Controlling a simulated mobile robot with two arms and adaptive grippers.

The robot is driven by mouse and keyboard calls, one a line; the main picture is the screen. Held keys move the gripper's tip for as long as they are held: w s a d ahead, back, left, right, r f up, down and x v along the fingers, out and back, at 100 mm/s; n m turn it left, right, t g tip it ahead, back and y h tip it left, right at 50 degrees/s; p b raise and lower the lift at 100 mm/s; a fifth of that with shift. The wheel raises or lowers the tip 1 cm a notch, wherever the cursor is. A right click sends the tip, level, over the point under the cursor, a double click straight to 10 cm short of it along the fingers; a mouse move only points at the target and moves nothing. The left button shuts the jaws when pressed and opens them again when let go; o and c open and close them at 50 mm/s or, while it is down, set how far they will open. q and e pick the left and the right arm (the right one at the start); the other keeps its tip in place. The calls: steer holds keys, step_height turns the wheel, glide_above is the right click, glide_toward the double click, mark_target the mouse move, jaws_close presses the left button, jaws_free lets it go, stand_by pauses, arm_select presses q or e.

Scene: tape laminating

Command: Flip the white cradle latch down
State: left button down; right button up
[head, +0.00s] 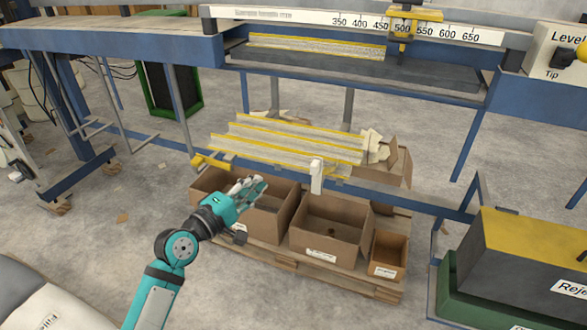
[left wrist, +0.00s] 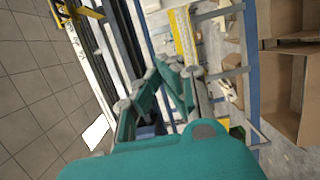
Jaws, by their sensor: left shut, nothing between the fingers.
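The white cradle latch (head: 316,177) stands upright on the blue front rail of the frame, at the right end of the yellow-edged cradle (head: 290,138). My left gripper (head: 258,185) is to the left of the latch, over the cardboard boxes and apart from the latch. Its fingers are shut with nothing held. In the left wrist view the linked fingers of my left gripper (left wrist: 165,66) come together in front of the blue frame. I cannot pick out the latch in that view. My right gripper is in neither view.
Open cardboard boxes (head: 352,245) stand on a wooden pallet (head: 340,280) below the rail. A yellow-topped grey bin (head: 530,250) is at the right. The machine's blue beam (head: 110,40) and scale (head: 310,17) run across the back.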

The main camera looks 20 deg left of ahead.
arm_select(q)
steer(key=w+d+p, duration=0.2)
steer(key=w+d, duration=0.5)
steer(key=w, duration=0.2)
steer(key=shift+d+p, duration=0.1)
steer(key=shift+p, duration=0.2)
steer(key=shift+d+r+m+p, duration=0.1)
steer(key=shift+d+m+p, duration=0.15)
steer(key=shift+m+p, duration=0.2)
